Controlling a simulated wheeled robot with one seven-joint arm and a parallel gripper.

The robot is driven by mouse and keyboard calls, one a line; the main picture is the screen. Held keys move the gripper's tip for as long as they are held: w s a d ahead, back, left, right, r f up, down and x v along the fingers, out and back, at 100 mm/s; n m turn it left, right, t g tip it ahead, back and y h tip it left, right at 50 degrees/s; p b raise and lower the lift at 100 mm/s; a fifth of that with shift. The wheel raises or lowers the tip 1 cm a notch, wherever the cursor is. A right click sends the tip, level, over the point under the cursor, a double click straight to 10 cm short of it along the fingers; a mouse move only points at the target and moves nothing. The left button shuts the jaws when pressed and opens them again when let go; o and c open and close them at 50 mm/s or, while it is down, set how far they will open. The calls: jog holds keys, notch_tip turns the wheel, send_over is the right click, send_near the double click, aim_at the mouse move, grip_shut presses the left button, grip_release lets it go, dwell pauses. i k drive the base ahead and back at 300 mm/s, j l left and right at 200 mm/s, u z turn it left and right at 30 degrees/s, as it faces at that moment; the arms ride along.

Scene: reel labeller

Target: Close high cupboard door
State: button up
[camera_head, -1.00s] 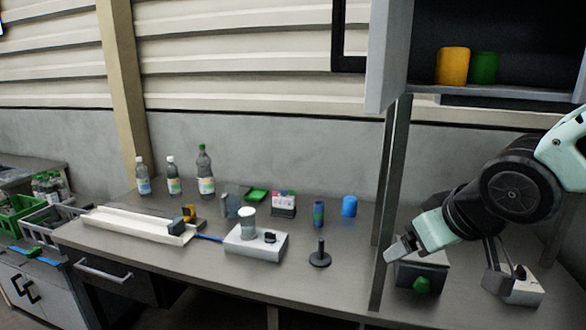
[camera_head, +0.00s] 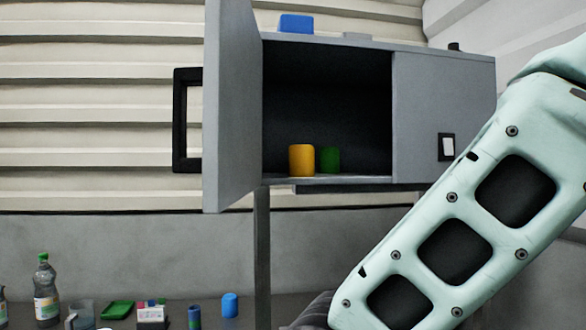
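Inside the open half, a yellow can (camera_head: 301,160) and a green can (camera_head: 329,160) stand on the bottom shelf (camera_head: 350,181). My arm crosses the lower right, in front of the cupboard's lower right corner. My gripper is out of view.
A blue box (camera_head: 297,23) lies on top of the cupboard. Below on the worktop are a bottle (camera_head: 45,290), a green item (camera_head: 118,309), a blue cup (camera_head: 230,304) and a dark blue can (camera_head: 194,316). The space left of the open door is clear.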

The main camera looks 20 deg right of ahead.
aim_at(230, 76)
jog(key=j+z, duration=0.25)
jog(key=j, duration=0.5)
jog(key=k+j+z, duration=0.1)
jog(key=j+z, duration=0.2)
jog(key=j, duration=0.45)
